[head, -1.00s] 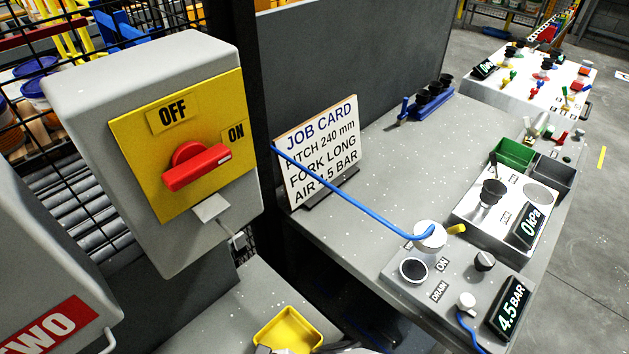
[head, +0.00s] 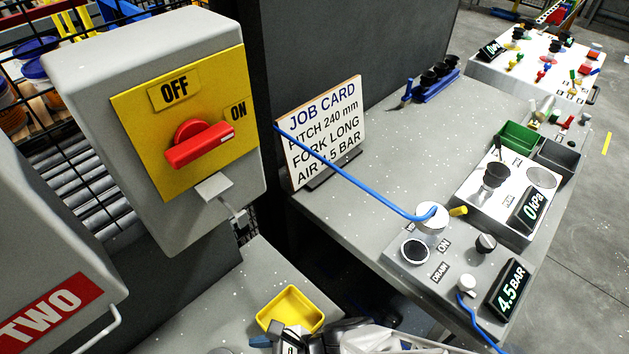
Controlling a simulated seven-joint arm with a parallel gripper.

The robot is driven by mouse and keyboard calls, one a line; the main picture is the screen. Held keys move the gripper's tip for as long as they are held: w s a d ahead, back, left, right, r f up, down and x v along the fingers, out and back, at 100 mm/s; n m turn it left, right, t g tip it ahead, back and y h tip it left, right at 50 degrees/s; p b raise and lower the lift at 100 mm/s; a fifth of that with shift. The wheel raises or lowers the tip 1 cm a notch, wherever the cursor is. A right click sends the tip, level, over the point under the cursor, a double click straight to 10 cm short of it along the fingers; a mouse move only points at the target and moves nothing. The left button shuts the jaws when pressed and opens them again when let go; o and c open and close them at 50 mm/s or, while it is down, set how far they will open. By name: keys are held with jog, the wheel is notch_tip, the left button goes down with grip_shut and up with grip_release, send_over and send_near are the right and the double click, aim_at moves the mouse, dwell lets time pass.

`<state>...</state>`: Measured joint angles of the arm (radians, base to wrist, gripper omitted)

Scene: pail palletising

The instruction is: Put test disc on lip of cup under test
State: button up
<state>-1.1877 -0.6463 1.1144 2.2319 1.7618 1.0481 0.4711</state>
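A black suction cup (head: 495,175) stands upright on a white test box on the grey bench, to the right in the head view. A flat grey round disc (head: 541,178) lies on the same box, just right of the cup and apart from it. It looks like the test disc, and nothing rests on the cup's lip. My gripper (head: 284,346) shows only in part at the bottom edge, beside the yellow tray and far from the cup and disc. Its fingertips are cut off or unclear, so I cannot tell whether it is open or holds anything.
A display reading 0 kPa (head: 530,209) sits right of the cup. Green (head: 517,138) and dark grey (head: 560,157) bins stand behind. A blue hose (head: 350,178) crosses to an air unit.

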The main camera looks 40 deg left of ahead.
dwell(0.5)
jog(key=shift+w+r, duration=0.35)
jog(key=shift+w, duration=0.05)
jog(key=w+d+r+n+t+h, duration=0.2)
jog(key=w+d+r+n+t, duration=0.1)
jog(key=w+d+r, duration=0.55)
jog(key=w+d+r+n+t+h, duration=0.1)
jog(key=w+d+r+n+t, duration=0.35)
jog(key=w, duration=0.75)
jog(key=w+d+r+t+h, duration=0.1)
jog(key=d+r, duration=0.3)
jog(key=d, duration=0.5)
jog(key=w+d+r+n+t+h, duration=0.1)
jog(key=w+d+r+t+h, duration=0.1)
jog(key=d, duration=0.7)
jog(key=w+d+r+t+h, duration=0.1)
jog(key=w+d+r+h, duration=0.2)
jog(key=w+d+r, duration=0.2)
jog(key=d+r, duration=0.3)
jog(key=d, duration=0.1)
jog(key=shift+w+t+h, duration=0.2)
jog(key=shift+t+h, duration=0.15)
jog(key=shift+h, duration=0.05)
jog(key=shift+o, duration=0.2)
jog(key=shift+a, duration=0.1)
